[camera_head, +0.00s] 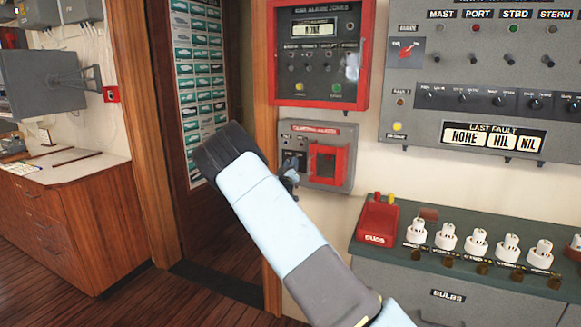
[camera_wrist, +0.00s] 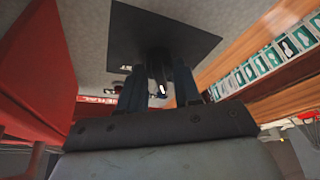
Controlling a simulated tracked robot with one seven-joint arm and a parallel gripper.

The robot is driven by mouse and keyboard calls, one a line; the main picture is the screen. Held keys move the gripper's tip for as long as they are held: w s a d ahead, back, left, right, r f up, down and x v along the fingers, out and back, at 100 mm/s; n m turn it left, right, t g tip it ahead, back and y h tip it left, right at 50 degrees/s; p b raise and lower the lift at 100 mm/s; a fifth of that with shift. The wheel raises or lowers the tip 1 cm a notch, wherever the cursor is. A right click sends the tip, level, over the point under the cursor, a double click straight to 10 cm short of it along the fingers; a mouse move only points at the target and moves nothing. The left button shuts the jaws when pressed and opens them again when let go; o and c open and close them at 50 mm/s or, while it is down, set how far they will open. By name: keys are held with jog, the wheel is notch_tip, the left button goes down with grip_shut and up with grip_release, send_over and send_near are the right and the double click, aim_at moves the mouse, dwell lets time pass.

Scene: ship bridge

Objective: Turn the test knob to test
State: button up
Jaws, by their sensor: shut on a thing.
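The small grey alarm panel (camera_head: 343,140) hangs on the wall below a larger red-framed panel. It has a red-framed box on its right side. My gripper (camera_head: 291,168) is at the panel's left part, and my arm hides some of it. In the wrist view, my gripper (camera_wrist: 160,88) is shut on a small dark knob (camera_wrist: 160,72) with a white mark. The knob stands on a black square plate (camera_wrist: 190,35). A white label (camera_wrist: 125,67) on the plate is only partly readable. The knob's exact angle is hard to tell in the shadow.
The red-framed alarm panel (camera_head: 361,52) is just above. A red box (camera_head: 377,222) and several white bulbs (camera_head: 446,237) stand on the counter at right. A wooden door frame (camera_head: 262,100) is close on the left. The floor at left is clear.

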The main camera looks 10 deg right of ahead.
jog(key=shift+w+a+f+m+g+h, duration=0.1)
jog(key=shift+m+g+h, duration=1)
jog(key=shift+m, duration=2.05)
jog(key=shift+s+a+m+g+h, duration=0.1)
jog(key=shift+m+g+h, duration=1.05)
jog(key=shift+m, duration=2.05)
jog(key=shift+w+f+m+g+h, duration=0.1)
jog(key=shift+m+g+h, duration=0.55)
jog(key=shift+m+h, duration=1.7)
jog(key=shift+m+y, duration=0.7)
jog(key=shift+m, duration=0.3)
jog(key=o, duration=1)
jog(key=shift+r, duration=0.1)
jog(key=shift+o, duration=0.2)
jog(key=v, duration=1.4)
jog(key=shift+w+r, duration=0.1)
jog(key=shift+r, duration=0.05)
